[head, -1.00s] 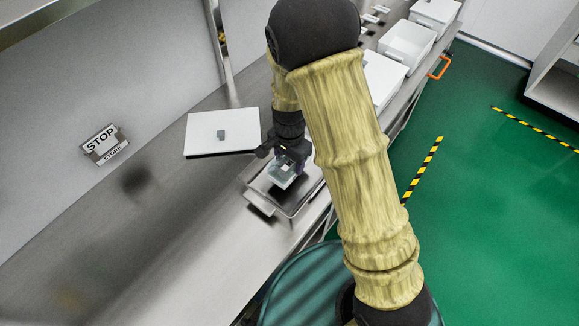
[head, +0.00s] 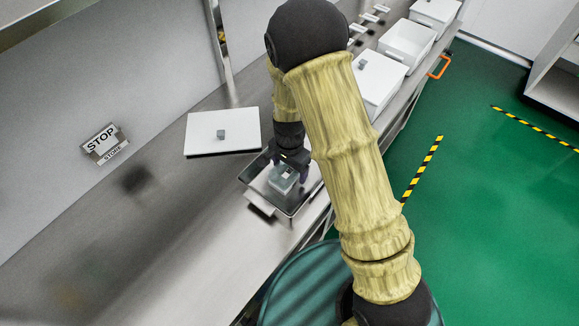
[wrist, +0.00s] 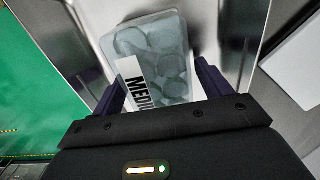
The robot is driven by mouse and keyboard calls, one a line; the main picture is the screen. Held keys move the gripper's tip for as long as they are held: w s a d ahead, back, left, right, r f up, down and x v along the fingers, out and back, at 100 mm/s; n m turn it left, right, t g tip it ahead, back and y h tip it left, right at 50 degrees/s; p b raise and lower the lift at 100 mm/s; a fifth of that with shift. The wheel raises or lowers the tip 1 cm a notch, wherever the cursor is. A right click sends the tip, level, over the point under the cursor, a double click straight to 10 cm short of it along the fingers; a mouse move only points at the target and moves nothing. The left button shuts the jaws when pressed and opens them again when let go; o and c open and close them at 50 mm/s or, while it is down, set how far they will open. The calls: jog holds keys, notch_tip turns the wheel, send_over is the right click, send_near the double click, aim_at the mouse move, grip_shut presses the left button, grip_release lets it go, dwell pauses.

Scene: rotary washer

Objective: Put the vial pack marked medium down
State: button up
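The vial pack marked medium (wrist: 150,45) is a clear, pale box with round shapes inside and a white label; only the first letters, "MEDI", show in the wrist view. In the head view the pack (head: 283,181) is within the outline of a shallow metal tray (head: 262,203). The gripper (head: 289,168) points down over the tray in the head view. Whether the pack's underside touches the tray floor is hidden.
A white board (head: 200,143) with a small grey block (head: 221,134) lies behind and left of the tray. White bins (head: 407,44) stand along the bench at the back right. A STOP sign (head: 101,139) is on the wall. The bench at front left is clear.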

jog(key=shift+r, duration=0.15)
notch_tip(320, 180, up, 12)
dwell(0.7)
dwell(0.5)
jog(key=s+d+r+n+t, duration=0.1)
jog(key=s+d+r+n, duration=0.2)
jog(key=s+d, duration=0.2)
jog(key=s+d+r+n+t, duration=0.1)
jog(key=s+d+n, duration=0.3)
jog(key=d, duration=0.6)
jog(key=shift+s+d+r+n+t, duration=0.25)
jog(key=shift+s+r, duration=0.3)
jog(key=shift+r, duration=0.35)
